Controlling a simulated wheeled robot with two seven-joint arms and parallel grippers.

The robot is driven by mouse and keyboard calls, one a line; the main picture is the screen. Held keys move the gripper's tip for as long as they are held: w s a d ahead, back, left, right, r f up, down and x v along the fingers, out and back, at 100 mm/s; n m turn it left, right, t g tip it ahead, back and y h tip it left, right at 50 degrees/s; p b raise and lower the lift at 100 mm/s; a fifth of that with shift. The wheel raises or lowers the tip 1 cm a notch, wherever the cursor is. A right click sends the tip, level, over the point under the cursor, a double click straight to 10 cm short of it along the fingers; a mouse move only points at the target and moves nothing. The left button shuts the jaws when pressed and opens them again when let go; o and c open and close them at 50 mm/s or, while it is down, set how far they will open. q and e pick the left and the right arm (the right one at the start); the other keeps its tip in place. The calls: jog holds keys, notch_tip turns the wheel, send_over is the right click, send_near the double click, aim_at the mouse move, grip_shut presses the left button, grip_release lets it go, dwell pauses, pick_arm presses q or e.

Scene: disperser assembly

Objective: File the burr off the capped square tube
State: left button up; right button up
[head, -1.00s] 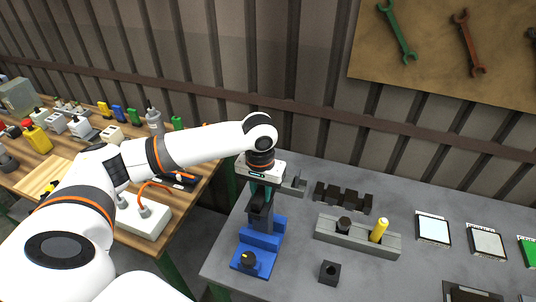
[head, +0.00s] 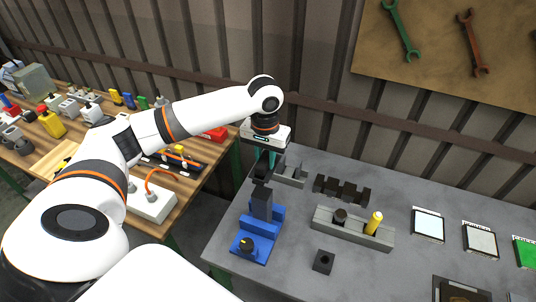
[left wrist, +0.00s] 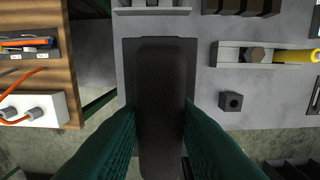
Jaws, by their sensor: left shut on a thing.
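A blue vise (head: 262,240) stands at the left end of the grey bench. A dark square post (head: 261,204), which looks like the capped square tube, stands upright in it; its burr is too small to make out. My left gripper (head: 265,165) is above and slightly behind the post, shut on a dark, long thing, probably the file. In the left wrist view the dark file (left wrist: 160,105) lies between the teal fingers and hides what is below it. I cannot tell whether it touches the post. My right gripper is not in view.
A grey rack (head: 352,235) holds a dark piece and a yellow-handled tool (head: 374,222). A small dark block with a hole (head: 323,261) sits in front. A black notched rack (head: 342,190) and a grey bracket (head: 290,173) stand behind. A cluttered wooden table (head: 200,185) is at left.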

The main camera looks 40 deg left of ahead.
pick_arm(q)
jog(key=shift+w+r, duration=0.2)
jog(key=shift+r, duration=0.5)
jog(key=shift+s+d+r, duration=0.1)
jog(key=shift+s+r, duration=0.05)
jog(key=shift+r, duration=0.15)
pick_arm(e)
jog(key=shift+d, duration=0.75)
pick_arm(q)
jog(key=shift+a+f, duration=0.1)
jog(key=shift+a, duration=0.1)
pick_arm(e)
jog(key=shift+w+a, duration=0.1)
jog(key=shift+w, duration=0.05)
